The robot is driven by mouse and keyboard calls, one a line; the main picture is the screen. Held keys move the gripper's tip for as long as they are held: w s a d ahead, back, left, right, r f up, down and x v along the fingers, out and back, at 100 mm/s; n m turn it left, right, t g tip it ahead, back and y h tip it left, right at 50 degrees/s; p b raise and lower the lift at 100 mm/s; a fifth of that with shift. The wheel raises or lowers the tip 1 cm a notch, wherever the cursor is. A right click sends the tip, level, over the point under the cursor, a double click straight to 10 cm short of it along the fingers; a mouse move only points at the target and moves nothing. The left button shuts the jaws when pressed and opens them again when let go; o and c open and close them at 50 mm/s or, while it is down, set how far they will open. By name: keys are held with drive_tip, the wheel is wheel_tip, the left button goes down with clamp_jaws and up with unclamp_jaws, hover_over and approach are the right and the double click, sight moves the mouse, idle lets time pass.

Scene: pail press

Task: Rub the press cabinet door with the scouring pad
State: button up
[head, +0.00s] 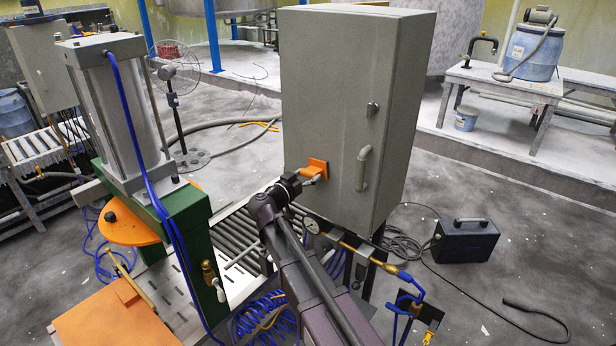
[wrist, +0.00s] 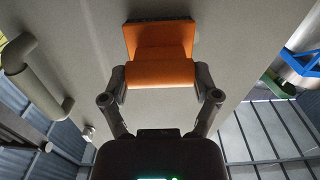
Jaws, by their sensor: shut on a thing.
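The press cabinet is a tall grey box, and its door (head: 328,110) has a latch (head: 372,109) and a grey handle (head: 363,167). My gripper (head: 312,177) is in front of the lower part of the door, left of the handle. It is shut on the orange scouring pad (head: 318,166), which also shows in the wrist view (wrist: 160,60). The pad's dark far face is at the grey door surface (wrist: 90,50); I cannot tell for certain whether it touches. In the wrist view the door handle (wrist: 38,75) is at the left.
The green press (head: 190,215) with its blue hose stands left of the cabinet. A roller conveyor (head: 235,240) runs below. A gauge and brass fittings (head: 350,245) sit below the door. A black case (head: 466,240) and cables lie on the floor at right.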

drive_tip(key=shift+w+a, duration=1.2)
drive_tip(key=shift+a, duration=0.3)
drive_tip(key=shift+s, duration=0.1)
drive_tip(key=shift+v, duration=2.95)
drive_tip(key=shift+a, duration=0.15)
drive_tip(key=v, duration=0.3)
wheel_tip(320, 180, up, 10)
drive_tip(key=p, duration=1)
drive_tip(key=shift+r, duration=0.1)
